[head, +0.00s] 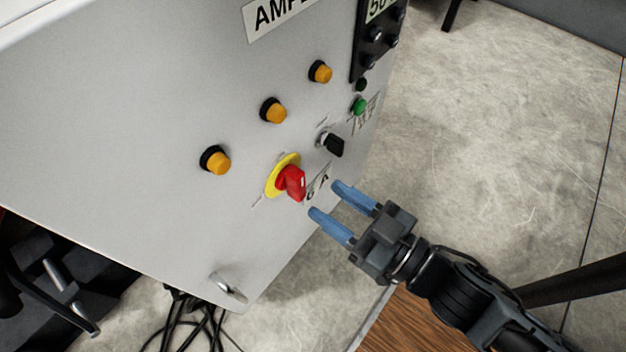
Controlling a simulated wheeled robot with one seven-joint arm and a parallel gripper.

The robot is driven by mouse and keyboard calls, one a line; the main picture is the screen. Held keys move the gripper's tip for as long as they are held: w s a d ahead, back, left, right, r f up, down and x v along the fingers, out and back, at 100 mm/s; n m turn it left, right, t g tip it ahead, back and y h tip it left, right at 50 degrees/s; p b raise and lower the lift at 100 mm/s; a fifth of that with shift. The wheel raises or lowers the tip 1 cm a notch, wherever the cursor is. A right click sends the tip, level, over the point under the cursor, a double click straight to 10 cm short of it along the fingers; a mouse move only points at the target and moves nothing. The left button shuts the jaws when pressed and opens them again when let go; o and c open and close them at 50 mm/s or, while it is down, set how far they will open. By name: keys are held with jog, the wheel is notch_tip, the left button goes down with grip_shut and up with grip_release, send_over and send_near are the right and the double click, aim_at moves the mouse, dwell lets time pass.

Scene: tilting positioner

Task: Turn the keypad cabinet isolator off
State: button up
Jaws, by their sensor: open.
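The keypad cabinet (130,130) is a large light grey box that fills the left and middle of the head view, seen tilted. A red rotary knob on a yellow round plate, which looks like the isolator (291,182), sits low on its front panel. My gripper (328,202) is right of and below the red knob, with its two blue fingers apart and pointing at the panel. Nothing is between the fingers, and they appear apart from the knob. The lettering beside the knob is partly hidden and too small to read surely.
Several amber buttons (274,110) run diagonally above the red knob. A black selector switch (331,144) and a green button (359,106) are close by at the right. A metal handle (229,287) sticks out low on the cabinet. Black cables (190,320) lie on the floor.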

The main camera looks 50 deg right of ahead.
aim_at(302, 183)
jog(key=shift+w, duration=3.2)
jog(key=shift+c, duration=0.2)
grip_shut()
